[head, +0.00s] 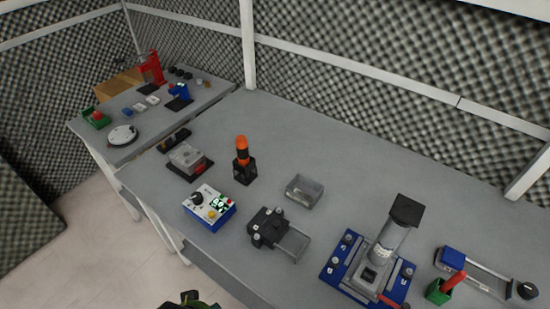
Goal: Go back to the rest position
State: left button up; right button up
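A dark part with yellow-green pieces shows at the bottom edge of the head view, left of the middle. It looks like the top of my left gripper (190,301), but most of it is cut off by the frame. Its fingers cannot be made out, so I cannot tell whether it is open or shut, or whether it holds anything. It is over the floor side, apart from the bench front. My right gripper is not in view.
A long grey bench (330,150) carries a blue-white control box (209,206), an orange-topped black device (243,160), a clear box (303,190), a blue-based fixture (367,270) and a green holder (439,291). A second table (160,122) stands at left. Floor (110,250) is clear.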

pick_arm(q)
notch_tip(320, 180, down, 12)
jog(key=s+b, duration=0.1)
jog(key=s, duration=0.2)
jog(key=s+a+f+g+b, duration=0.2)
jog(key=s+a+f, duration=0.1)
jog(key=s+f, duration=1.3)
jog(key=shift+f, duration=0.7)
jog(key=shift+w+m, duration=0.1)
jog(key=shift+m, duration=0.2)
